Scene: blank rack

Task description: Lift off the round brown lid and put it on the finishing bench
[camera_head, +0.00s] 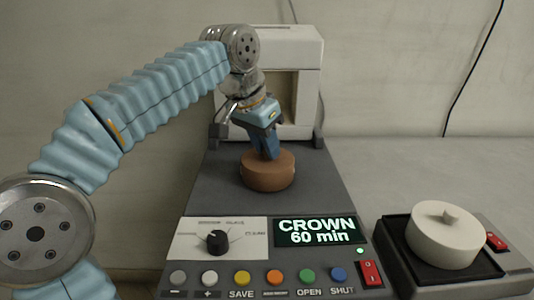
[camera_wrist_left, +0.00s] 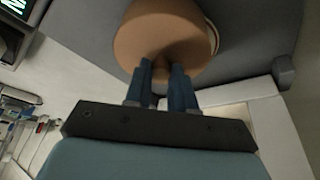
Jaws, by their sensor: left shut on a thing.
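The round brown lid (camera_head: 267,172) is over the dark grey top of the machine, in front of the white upright housing. My left gripper (camera_head: 268,152) comes down on it from above and is shut on its small knob. In the left wrist view the lid (camera_wrist_left: 160,35) fills the top middle, with the two blue fingers (camera_wrist_left: 162,75) closed at the knob. A thin pale edge shows along the lid's right side there. I cannot tell whether the lid touches what is beneath it. My right gripper is not in view.
The machine's front panel has a dial (camera_head: 217,241), coloured buttons and a display (camera_head: 317,232) reading "CROWN 60 min". At right, a cream round lidded piece (camera_head: 445,240) sits on a black-topped unit (camera_head: 393,243) with a red switch. The pale grey surface (camera_head: 420,170) behind it is clear.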

